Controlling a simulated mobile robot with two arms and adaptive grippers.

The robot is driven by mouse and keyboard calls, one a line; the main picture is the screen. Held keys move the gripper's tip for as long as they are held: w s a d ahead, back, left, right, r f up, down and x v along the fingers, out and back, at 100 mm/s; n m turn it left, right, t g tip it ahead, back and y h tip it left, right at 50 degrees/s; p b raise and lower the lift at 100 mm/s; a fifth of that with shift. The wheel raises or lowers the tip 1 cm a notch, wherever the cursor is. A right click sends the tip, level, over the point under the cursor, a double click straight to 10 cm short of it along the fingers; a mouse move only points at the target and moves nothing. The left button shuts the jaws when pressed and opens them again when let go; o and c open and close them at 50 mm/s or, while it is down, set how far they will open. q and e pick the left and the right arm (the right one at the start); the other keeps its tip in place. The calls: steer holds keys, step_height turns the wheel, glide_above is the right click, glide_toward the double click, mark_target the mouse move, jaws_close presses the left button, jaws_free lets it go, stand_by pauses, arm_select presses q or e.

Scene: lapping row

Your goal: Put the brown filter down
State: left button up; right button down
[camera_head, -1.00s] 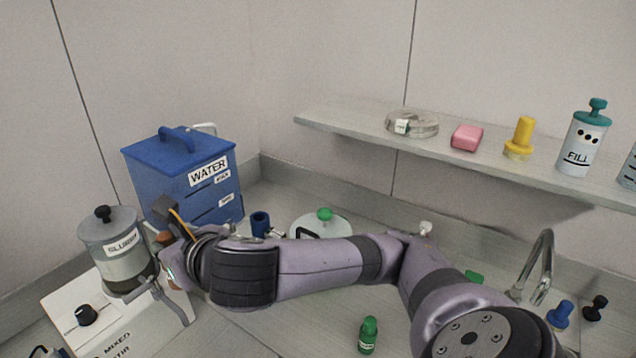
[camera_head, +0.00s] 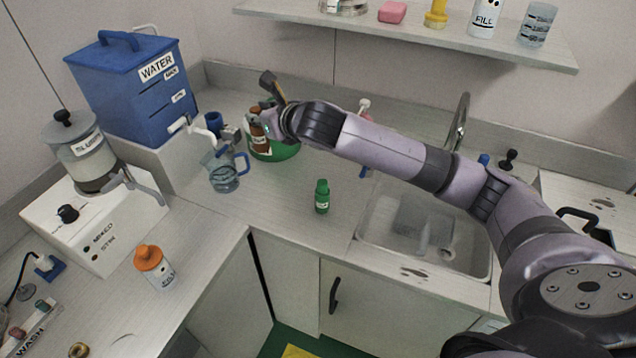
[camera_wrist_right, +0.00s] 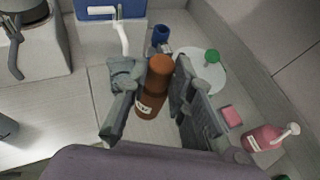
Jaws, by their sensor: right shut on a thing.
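The brown filter (camera_head: 258,132) is a brown cylinder with a white label. It also shows in the right wrist view (camera_wrist_right: 154,84), between the two fingers. My right gripper (camera_head: 262,118) is shut on it, above the back counter, right of the blue water tank. In the head view the filter is in front of a green-based vessel (camera_head: 284,153); its clearance from the counter is hard to judge. My gripper and wrist hide part of that vessel. My left gripper is not in view.
A clear jug (camera_head: 224,178) with a blue handle stands left of the filter under the water tank (camera_head: 130,85) tap. A small green bottle (camera_head: 322,196) stands in front. The sink (camera_head: 425,235) is at right. Counter between jug and green bottle is clear.

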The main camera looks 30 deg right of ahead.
steer(key=shift+w+d+f, duration=0.15)
steer(key=shift+w+f, duration=0.3)
steer(key=shift+f, duration=0.1)
steer(key=shift+w+d+f, duration=0.15)
steer(key=shift+w+f, duration=0.3)
steer(key=shift+f, duration=0.05)
step_height(320, 180, down, 19)
steer(key=shift+s+r+p, duration=0.15)
steer(key=shift+r+p, duration=0.05)
steer(key=shift+p, duration=0.15)
steer(key=shift+f, duration=0.15)
steer(key=c, duration=1.4)
jaws_free()
